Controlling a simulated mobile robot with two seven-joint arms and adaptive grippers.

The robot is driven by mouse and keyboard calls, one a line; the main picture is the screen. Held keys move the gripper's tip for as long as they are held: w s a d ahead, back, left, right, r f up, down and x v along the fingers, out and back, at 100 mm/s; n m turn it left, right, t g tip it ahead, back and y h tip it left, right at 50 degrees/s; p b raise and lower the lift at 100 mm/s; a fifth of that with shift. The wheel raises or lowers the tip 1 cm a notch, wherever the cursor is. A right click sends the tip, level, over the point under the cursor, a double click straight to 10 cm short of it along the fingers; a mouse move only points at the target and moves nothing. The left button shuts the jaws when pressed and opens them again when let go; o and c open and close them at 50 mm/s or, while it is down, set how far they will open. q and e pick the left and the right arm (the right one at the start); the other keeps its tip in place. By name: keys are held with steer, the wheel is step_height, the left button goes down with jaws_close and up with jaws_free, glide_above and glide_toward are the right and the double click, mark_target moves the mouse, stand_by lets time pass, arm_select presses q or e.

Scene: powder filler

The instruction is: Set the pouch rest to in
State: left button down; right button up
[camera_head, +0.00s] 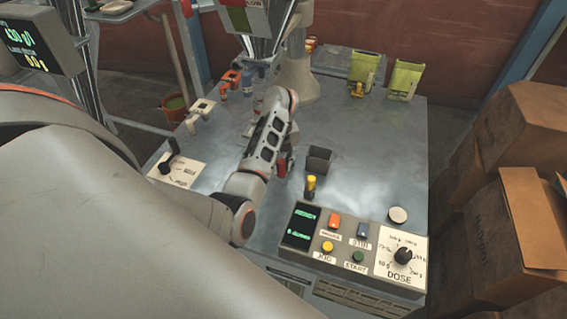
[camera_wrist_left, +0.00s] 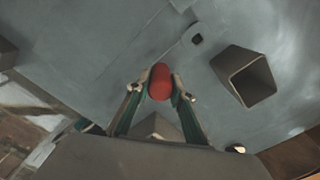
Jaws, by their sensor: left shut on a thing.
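A red rounded knob (camera_wrist_left: 160,82) sits between the two fingertips of my left gripper (camera_wrist_left: 161,90) in the left wrist view. The fingers touch it on both sides, so the gripper is shut on it. In the head view my left arm reaches over the steel table, and its gripper (camera_head: 284,165) is low beside the dark square cup, mostly hidden behind the arm. A bit of red (camera_head: 291,161) shows there. The pouch rest itself is not clearly visible, and I cannot tell its position. My right gripper is not in view.
A dark square cup (camera_head: 319,160) stands just right of my gripper, also in the left wrist view (camera_wrist_left: 247,78). A yellow-topped knob (camera_head: 311,184) and the control panel (camera_head: 350,262) are nearer. Green pouches (camera_head: 403,80) stand behind; cardboard boxes (camera_head: 530,215) crowd the right.

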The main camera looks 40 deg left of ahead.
arm_select(q)
steer(key=shift+w+a, duration=0.25)
steer(key=shift+w, duration=0.45)
steer(key=shift+w+r, duration=0.1)
steer(key=shift+r, duration=0.05)
steer(key=shift+a+r, duration=0.1)
steer(key=c, duration=1.8)
jaws_free()
steer(key=shift+w, duration=0.1)
steer(key=shift+o, duration=0.2)
steer(key=shift+w, duration=0.1)
steer(key=shift+f, duration=0.2)
step_height(320, 180, up, 8)
steer(key=shift+f, duration=0.2)
